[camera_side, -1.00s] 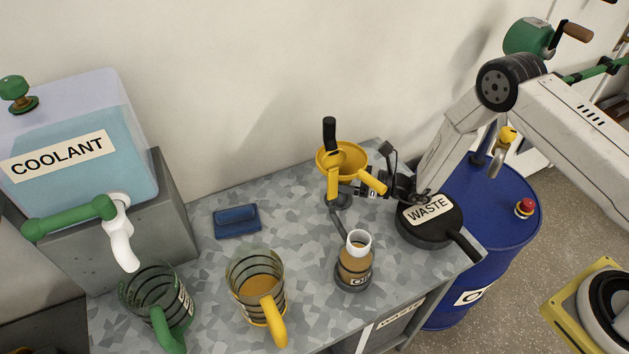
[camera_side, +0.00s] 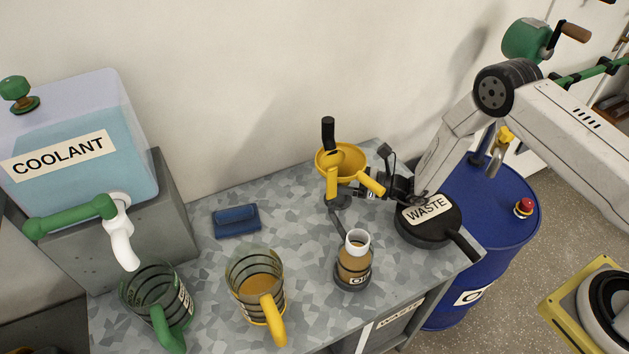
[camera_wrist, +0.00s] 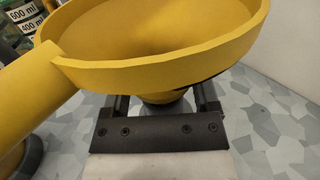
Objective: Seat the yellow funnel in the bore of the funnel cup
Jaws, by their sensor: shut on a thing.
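The yellow funnel (camera_side: 352,162) is upright above the back right of the workbench in the side view. Its wide bowl and handle fill much of the wrist view (camera_wrist: 160,55). My gripper (camera_side: 361,190) is shut on the funnel below the bowl; its dark jaws show around the neck in the wrist view (camera_wrist: 165,112). A small dark grey cup (camera_side: 341,202), apparently the funnel cup, is directly below the funnel. The bore and the spout tip are hidden, so I cannot tell how far the spout is in.
An amber bottle (camera_side: 355,262) stands in front of the cup. A black WASTE pan (camera_side: 428,215) is close on the right. A yellow-handled jug (camera_side: 256,285), green-handled jug (camera_side: 158,295) and blue block (camera_side: 236,220) are left. A black upright handle (camera_side: 328,132) rises behind the funnel.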

